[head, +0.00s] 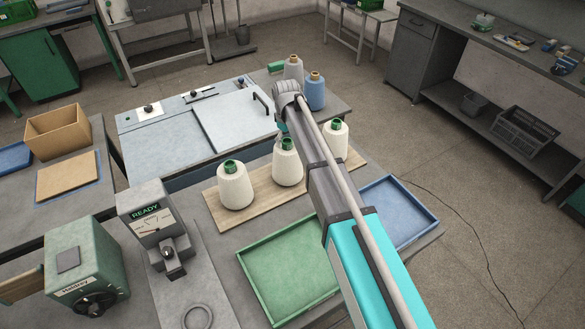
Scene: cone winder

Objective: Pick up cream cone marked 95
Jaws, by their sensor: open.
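Three cream cones with green tops stand upright on a wooden board (258,190): a left cone (235,188), a middle cone (287,167) and a right cone (335,141). I cannot read any number on them, so I cannot tell which is marked 95. My arm reaches in from the lower right and passes between the middle and right cones in the picture. My gripper (282,130) shows only in small part below the wrist, just above and behind the middle cone's top. It is open, with no cone in it; its fingertips are mostly hidden.
A green tray (244,262) and a blue tray (424,205) lie in front of the board. A READY gauge (155,225) stands left. A flat light panel (235,125) with a handle lies behind the board.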

